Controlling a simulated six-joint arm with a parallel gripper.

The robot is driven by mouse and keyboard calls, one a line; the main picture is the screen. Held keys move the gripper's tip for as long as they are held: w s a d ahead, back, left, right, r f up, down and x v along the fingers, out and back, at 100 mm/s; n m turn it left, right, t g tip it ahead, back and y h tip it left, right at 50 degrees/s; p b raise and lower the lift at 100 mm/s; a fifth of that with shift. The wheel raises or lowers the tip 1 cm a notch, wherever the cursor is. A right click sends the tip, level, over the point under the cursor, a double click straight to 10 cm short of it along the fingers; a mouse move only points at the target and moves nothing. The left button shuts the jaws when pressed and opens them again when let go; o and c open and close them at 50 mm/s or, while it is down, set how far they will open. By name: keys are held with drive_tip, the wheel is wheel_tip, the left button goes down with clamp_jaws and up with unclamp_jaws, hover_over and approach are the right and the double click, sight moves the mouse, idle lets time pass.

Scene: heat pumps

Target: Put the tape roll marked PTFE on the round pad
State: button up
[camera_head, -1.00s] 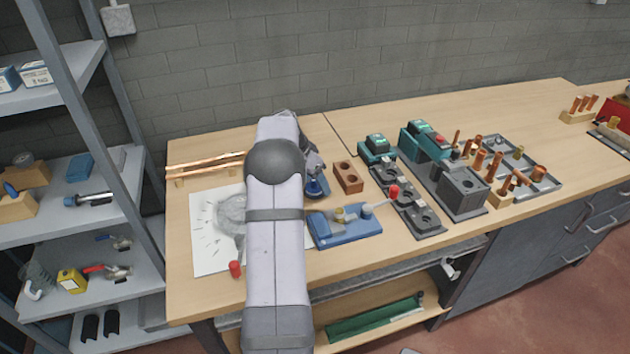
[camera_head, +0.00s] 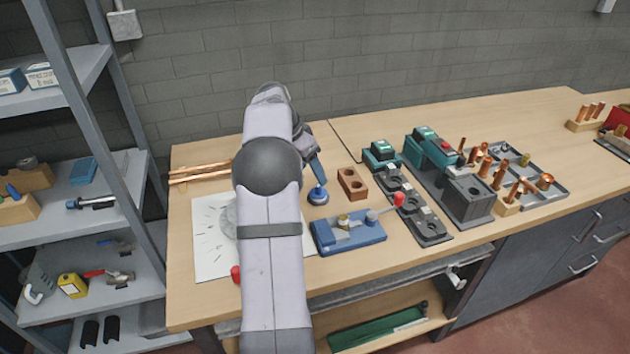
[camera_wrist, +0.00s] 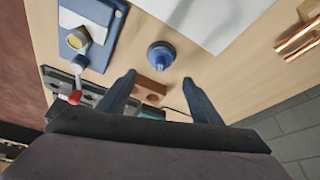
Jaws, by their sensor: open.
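A round blue piece with a raised knob (camera_head: 317,195) stands on the bench, left of the brown two-hole block. It also shows in the wrist view (camera_wrist: 161,55). I can read no PTFE marking, so I cannot tell whether this is the tape roll. A grey round patch (camera_head: 229,222) on the white sheet is partly behind my arm; I cannot tell whether it is the round pad. My gripper (camera_wrist: 158,77) is open and empty, its fingertips spread to either side just short of the blue piece in the wrist view. In the head view my arm hides most of it.
A brown two-hole block (camera_head: 352,184), a blue fixture (camera_head: 348,233) and dark fixtures with a red knob stand to the right. Copper rods (camera_head: 200,173) lie at the back left. A red cap (camera_head: 236,273) is by the front edge. A shelf (camera_head: 80,215) stands left.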

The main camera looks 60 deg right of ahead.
drive_tip(key=shift+v, duration=1.65)
drive_tip(key=shift+w+a, duration=0.1)
